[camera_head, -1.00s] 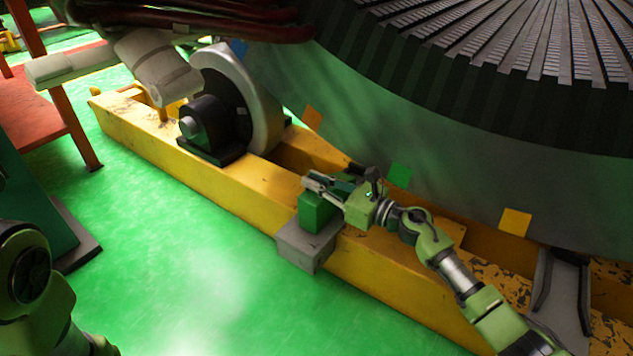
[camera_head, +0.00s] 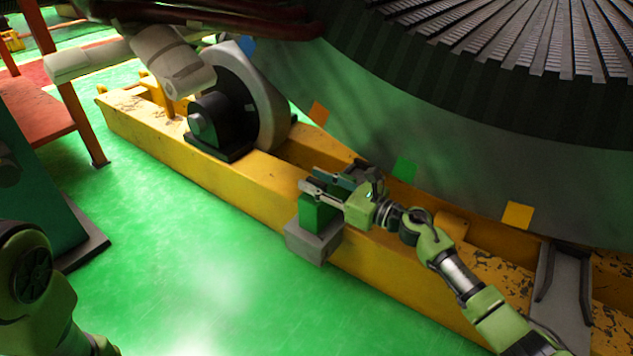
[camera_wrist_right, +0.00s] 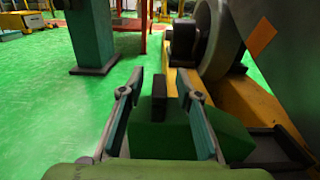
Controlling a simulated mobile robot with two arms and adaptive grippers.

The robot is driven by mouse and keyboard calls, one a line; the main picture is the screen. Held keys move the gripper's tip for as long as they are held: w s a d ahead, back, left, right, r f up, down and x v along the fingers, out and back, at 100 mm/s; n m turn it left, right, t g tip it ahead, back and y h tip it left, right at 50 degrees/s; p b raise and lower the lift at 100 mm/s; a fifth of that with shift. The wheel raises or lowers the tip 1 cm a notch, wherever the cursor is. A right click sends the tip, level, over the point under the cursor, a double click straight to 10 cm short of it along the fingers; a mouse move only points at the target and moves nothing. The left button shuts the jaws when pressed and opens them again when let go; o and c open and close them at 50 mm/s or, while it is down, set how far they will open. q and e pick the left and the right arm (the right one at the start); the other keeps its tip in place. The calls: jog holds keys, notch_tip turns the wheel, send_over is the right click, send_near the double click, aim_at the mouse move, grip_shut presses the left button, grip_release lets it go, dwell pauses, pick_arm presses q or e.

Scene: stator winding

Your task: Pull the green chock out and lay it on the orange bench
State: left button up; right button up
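The green chock (camera_head: 316,212) sits on a grey block at the near side of the yellow frame, by the big grey drum. In the right wrist view the chock (camera_wrist_right: 158,140) has a dark upright handle (camera_wrist_right: 184,94). My right gripper (camera_head: 308,179) is over the chock with its fingers apart. The orange bench (camera_head: 33,108) stands at the far left and also shows in the wrist view (camera_wrist_right: 128,24). My left gripper is out of view.
The grey block (camera_head: 313,241) juts out from the yellow frame (camera_head: 250,193). A roller wheel (camera_head: 262,105) on the frame and the large drum (camera_head: 370,135) crowd the far side. A teal post (camera_head: 50,215) stands left. The green floor between is clear.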

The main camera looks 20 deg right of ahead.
jog(key=shift+s+d, duration=0.1)
jog(key=v, duration=1.1)
jog(key=shift+s+d, duration=0.25)
jog(key=shift+s, duration=0.05)
